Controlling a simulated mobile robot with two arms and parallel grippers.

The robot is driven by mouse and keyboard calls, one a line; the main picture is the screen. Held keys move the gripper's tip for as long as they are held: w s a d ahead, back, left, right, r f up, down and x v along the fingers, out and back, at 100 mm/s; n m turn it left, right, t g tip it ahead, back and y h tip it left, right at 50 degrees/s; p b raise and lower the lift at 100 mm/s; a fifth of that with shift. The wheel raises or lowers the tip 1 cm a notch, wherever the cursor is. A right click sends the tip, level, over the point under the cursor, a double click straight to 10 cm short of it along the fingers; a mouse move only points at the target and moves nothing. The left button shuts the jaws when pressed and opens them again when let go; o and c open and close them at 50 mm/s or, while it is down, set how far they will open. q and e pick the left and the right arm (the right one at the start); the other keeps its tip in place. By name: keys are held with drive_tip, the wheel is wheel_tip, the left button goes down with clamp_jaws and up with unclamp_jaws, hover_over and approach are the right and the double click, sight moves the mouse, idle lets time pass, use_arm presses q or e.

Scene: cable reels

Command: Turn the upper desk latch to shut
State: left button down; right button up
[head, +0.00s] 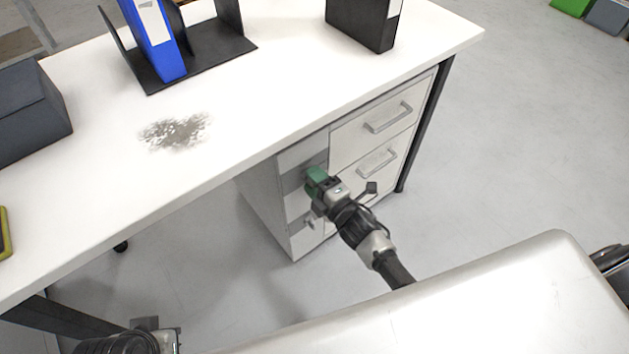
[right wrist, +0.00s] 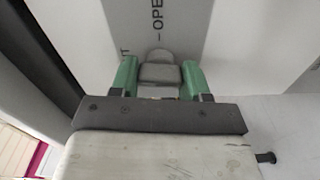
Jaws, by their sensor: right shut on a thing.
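The white desk cabinet (head: 290,222) stands under the desk top, with a grey panel on its left part. My right gripper (head: 316,180) is at the upper latch there and hides it in the head view. In the right wrist view the upper latch (right wrist: 158,73) is a grey handle with a rounded end, between the green fingers of my right gripper (right wrist: 159,80), which is shut on it. Printed "OPEN" lettering (right wrist: 157,20) is beside the latch; another label is mostly cut off at left. My left gripper (head: 158,335) is partly visible at the bottom left; its fingers are not clear.
A lower latch (head: 310,222) sits below my right gripper. Drawers with bar handles (head: 388,117) are to the right. The desk top (head: 240,120) carries a blue binder (head: 155,40), a black file box (head: 362,22) and a dark grey box (head: 30,110).

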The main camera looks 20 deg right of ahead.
drive_tip(key=shift+n, duration=0.7)
drive_tip(key=o, duration=0.9)
drive_tip(key=shift+s, duration=0.1)
drive_tip(key=p+v, duration=0.1)
drive_tip(key=v, duration=0.9)
drive_tip(key=shift+s+d, duration=0.1)
drive_tip(key=shift+s, duration=0.2)
